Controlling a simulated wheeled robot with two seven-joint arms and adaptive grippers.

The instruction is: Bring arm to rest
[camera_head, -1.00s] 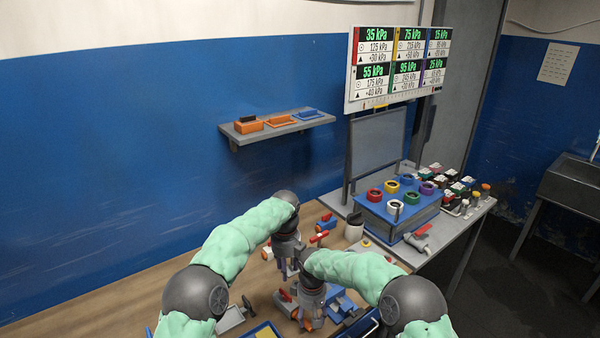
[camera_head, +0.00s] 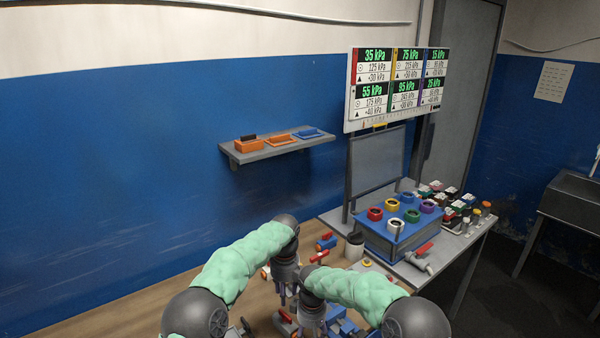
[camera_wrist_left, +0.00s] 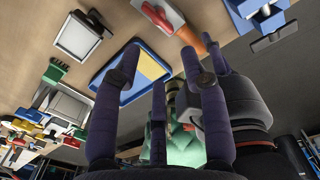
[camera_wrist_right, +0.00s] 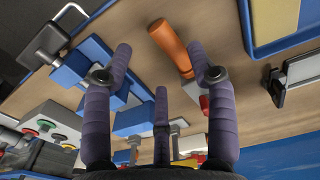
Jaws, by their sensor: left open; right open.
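My left arm comes in from the left in the head view, its gripper (camera_head: 284,293) pointing down over the wooden bench (camera_head: 150,300). In the left wrist view the left gripper (camera_wrist_left: 165,65) is open, with nothing between its purple fingers. My right arm bends in from the right, and its gripper hangs low beside the left one, partly cut off by the lower edge. In the right wrist view the right gripper (camera_wrist_right: 160,60) is open and empty. An orange-handled part (camera_wrist_right: 170,45) lies beyond its fingers. The two forearms are close together.
A blue box with coloured rings (camera_head: 385,245) stands on the bench at right, beside a red-handled valve (camera_head: 420,256). A wall shelf (camera_head: 280,148) holds small trays. A blue tray with a yellow panel (camera_wrist_left: 125,70) lies near the left gripper. Clear wood lies at left.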

